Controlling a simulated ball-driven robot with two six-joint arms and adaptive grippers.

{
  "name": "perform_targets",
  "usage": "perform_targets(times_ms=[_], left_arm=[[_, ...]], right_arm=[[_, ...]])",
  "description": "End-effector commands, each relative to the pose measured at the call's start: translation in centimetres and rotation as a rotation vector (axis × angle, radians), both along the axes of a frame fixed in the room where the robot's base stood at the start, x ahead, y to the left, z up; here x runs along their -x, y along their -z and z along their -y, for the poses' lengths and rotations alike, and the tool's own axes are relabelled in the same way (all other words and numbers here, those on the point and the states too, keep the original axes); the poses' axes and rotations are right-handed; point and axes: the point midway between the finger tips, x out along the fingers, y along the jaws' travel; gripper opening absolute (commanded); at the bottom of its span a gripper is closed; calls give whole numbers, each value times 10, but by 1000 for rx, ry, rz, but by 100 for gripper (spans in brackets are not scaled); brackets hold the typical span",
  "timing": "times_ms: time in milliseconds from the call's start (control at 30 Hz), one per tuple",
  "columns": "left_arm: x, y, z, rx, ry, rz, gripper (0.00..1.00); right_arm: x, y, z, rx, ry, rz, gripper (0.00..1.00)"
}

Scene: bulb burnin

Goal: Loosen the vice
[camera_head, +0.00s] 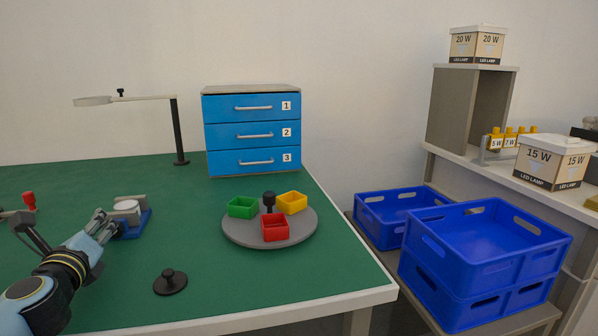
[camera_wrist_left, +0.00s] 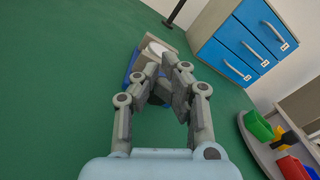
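The vice (camera_head: 134,228) has a blue base and pale grey jaws and stands on the left of the green table. A round white thing (camera_head: 126,206) sits at its jaws. In the left wrist view the vice (camera_wrist_left: 134,62) is just beyond my fingers and partly hidden by them. My left gripper (camera_head: 108,222) is at the near left side of the vice. In the wrist view its fingertips (camera_wrist_left: 166,84) are a little apart, with something grey between them; whether they touch it is unclear. My right gripper is out of view.
A grey round tray (camera_head: 240,236) holds green, red and yellow bins. A black knobbed disc (camera_head: 170,284) lies near the front. A lamp (camera_head: 180,135) and blue drawers (camera_head: 253,133) stand behind. A red-handled object (camera_head: 29,201) is at far left. Blue crates (camera_head: 480,245) are right.

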Motion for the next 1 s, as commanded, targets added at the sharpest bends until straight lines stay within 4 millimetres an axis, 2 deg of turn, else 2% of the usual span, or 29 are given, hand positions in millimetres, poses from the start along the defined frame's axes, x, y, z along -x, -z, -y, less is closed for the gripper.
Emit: perform_targets(times_ms=[600,1000], left_arm=[[-1,6,3,0,0,-1,0],[2,-3,-1,0,1,0,0]], right_arm=[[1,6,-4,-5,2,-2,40],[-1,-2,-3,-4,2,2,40]])
